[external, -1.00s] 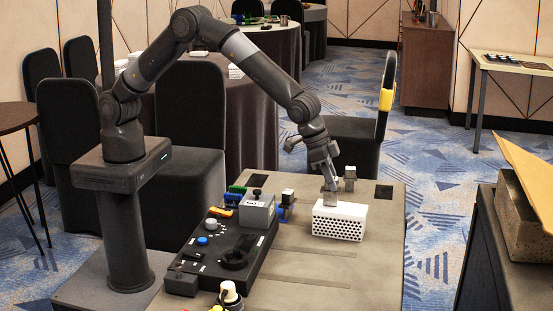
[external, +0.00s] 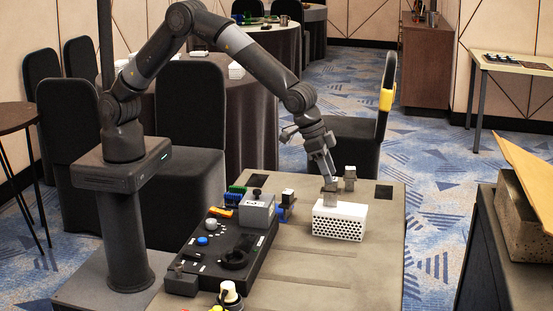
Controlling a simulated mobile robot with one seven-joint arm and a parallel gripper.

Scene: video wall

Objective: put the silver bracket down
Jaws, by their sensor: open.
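The silver bracket (external: 331,197) stands upright on top of the white perforated box (external: 340,221) on the table. My gripper (external: 328,172) is open and just above the bracket, its fingertips close to the bracket's top. At this size I cannot tell whether a finger still touches the bracket. The box rests on the right part of the table.
A small grey block (external: 350,178) stands behind the box. A black panel (external: 230,255) with knobs and a grey box (external: 257,211) lies to the left. A blue part with a white cap (external: 287,196) is between them.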

